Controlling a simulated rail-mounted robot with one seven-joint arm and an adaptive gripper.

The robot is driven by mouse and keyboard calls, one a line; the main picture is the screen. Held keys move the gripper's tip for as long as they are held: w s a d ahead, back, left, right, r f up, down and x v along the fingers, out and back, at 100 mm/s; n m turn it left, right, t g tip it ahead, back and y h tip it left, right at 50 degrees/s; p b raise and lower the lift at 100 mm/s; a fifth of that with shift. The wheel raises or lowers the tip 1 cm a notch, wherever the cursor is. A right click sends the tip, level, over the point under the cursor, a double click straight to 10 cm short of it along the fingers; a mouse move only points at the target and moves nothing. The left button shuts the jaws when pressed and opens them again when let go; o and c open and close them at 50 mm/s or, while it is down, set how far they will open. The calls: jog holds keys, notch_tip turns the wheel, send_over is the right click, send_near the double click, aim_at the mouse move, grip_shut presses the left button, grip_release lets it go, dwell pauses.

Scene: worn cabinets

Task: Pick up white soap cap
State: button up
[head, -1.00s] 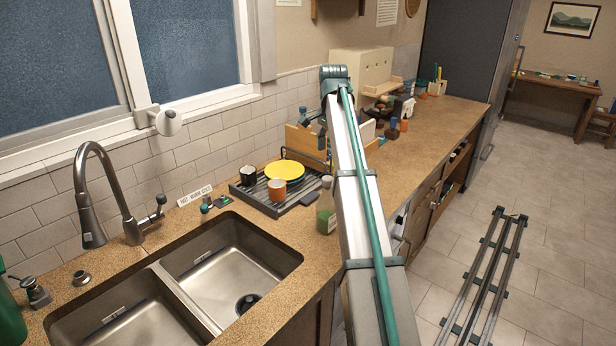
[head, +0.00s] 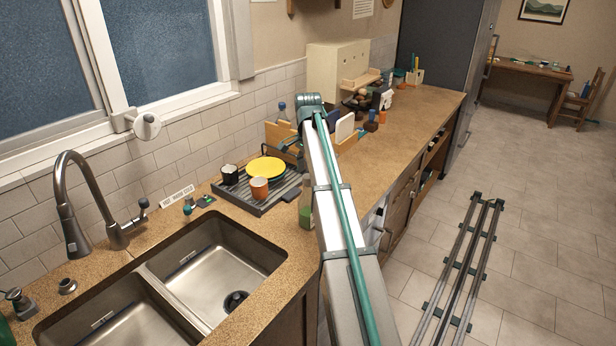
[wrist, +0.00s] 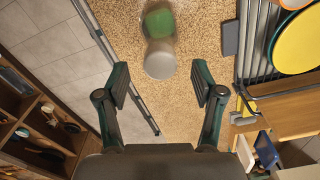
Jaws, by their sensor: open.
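The soap bottle has a pale, whitish cap (wrist: 159,64) and a body with a green label (wrist: 158,22). In the wrist view the cap faces me at top centre, just beyond my fingertips and between their lines. My gripper (wrist: 160,82) is open and empty, one dark green finger on each side, not touching the cap. In the head view the bottle (head: 305,208) stands on the counter beside the dish rack, partly hidden by my arm. My fingers cannot be made out clearly there.
The dish rack (head: 249,201) holds a yellow plate (head: 266,169), an orange cup (head: 259,188) and a black cup (head: 229,174). The double sink (head: 215,272) lies in front. Wooden holders and boards stand behind. The counter (wrist: 190,25) around the bottle is mostly clear.

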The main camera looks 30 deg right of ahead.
jog(key=shift+f, duration=0.95)
jog(key=c, duration=0.9)
jog(key=shift+r, duration=0.15)
